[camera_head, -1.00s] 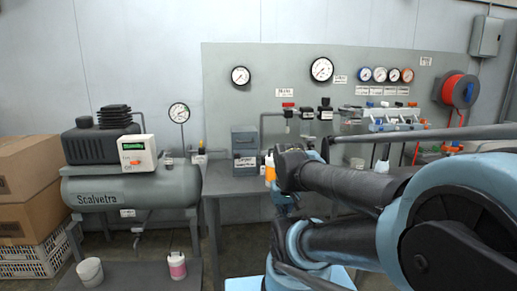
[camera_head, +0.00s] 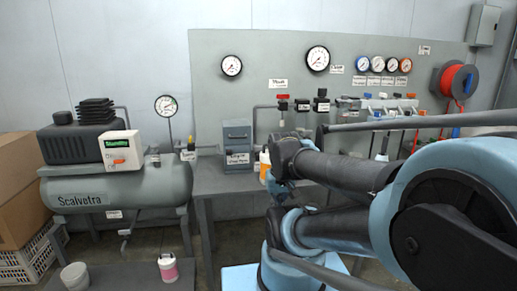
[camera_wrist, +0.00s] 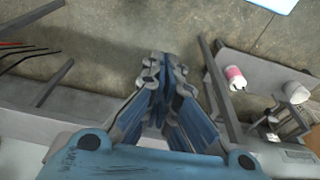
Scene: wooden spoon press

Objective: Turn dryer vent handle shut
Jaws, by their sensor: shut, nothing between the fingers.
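My gripper (camera_wrist: 160,62) is shut and empty in the wrist view, with floor beyond its fingertips. In the head view my arm crosses the right side and hides part of the bench; I cannot make out the fingertips there. I cannot tell which handle is the dryer vent. A red-topped valve (camera_head: 283,105) stands at the back of the bench, left of two black-topped fittings (camera_head: 311,105). A small yellow-marked valve (camera_head: 191,145) sits between the tank and a grey box (camera_head: 237,142). Labels are too small to read surely. My gripper touches none of these.
The grey compressor tank (camera_head: 118,188) stands at left, its panel (camera_head: 121,150) reading Standby. A bucket (camera_head: 74,276) and a pink-and-white container (camera_head: 168,268) sit on a low platform. Cardboard boxes (camera_head: 20,190) are at far left. A red hose reel (camera_head: 456,82) hangs at right.

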